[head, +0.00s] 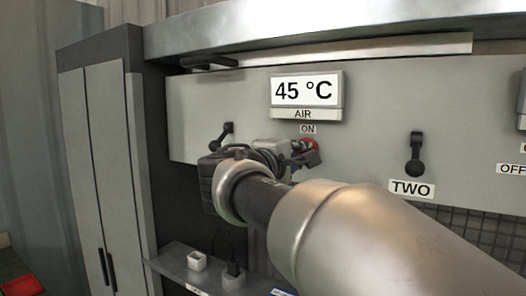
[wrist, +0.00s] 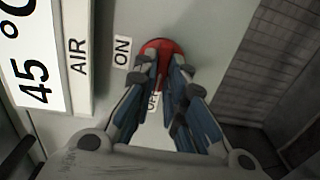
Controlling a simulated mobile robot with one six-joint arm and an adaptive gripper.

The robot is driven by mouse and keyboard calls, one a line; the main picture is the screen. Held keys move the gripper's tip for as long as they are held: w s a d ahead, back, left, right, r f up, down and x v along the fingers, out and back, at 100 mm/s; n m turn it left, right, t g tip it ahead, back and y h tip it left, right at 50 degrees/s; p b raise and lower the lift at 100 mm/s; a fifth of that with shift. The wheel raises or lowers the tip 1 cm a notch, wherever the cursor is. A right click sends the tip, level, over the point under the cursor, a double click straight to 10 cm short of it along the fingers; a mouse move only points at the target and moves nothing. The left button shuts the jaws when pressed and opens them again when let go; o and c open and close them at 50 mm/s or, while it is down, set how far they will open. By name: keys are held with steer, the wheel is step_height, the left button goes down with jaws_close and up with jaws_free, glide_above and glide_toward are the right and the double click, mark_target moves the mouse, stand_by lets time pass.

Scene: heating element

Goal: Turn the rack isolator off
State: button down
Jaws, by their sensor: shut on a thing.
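The rack isolator is a red rotary knob (head: 309,145) on the grey panel, below the AIR display. It also shows in the wrist view (wrist: 151,46), with an ON label (wrist: 122,52) beside it and an OFF label (wrist: 153,101) partly hidden behind my fingers. My gripper (head: 306,154) reaches the knob, and in the wrist view my fingertips (wrist: 158,62) are closed together on it. The fingers cover much of the knob, so its exact pointing direction cannot be told.
The display (head: 306,90) reads 45 °C. A black lever (head: 415,154) stands above the TWO label; another lever (head: 223,134) is left of my gripper. A shelf (head: 178,262) with small items lies below. A tall cabinet (head: 108,160) stands at left.

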stand_by(0.5)
steer(key=c, duration=1.6)
jaws_free()
steer(key=shift+c, duration=0.2)
steer(key=shift+s+a, duration=0.1)
steer(key=v, duration=1.1)
steer(key=shift+s+a, duration=0.2)
steer(key=shift+s, duration=0.15)
